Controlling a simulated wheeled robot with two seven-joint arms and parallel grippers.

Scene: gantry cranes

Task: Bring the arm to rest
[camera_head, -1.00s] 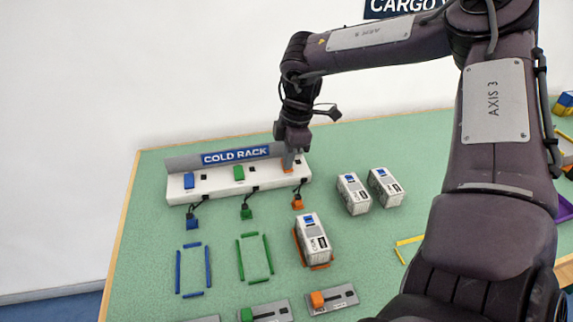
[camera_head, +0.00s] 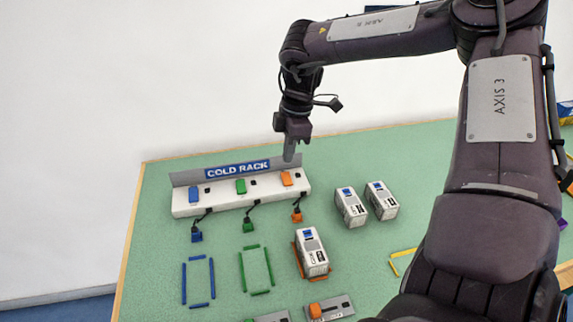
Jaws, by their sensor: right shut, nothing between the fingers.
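My right gripper (camera_head: 290,150) is shut and empty. It points down and hangs above the back right end of the white cold rack (camera_head: 221,200), apart from it. My right arm comes in from the right and reaches across the top of the view. My left gripper is not in view.
A white container (camera_head: 312,252) sits in the orange outline on the green table (camera_head: 222,232). Two more containers (camera_head: 351,207) (camera_head: 382,200) stand to its right. The blue outline (camera_head: 198,282) and green outline (camera_head: 256,270) are empty. Plugs on cables hang before the rack.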

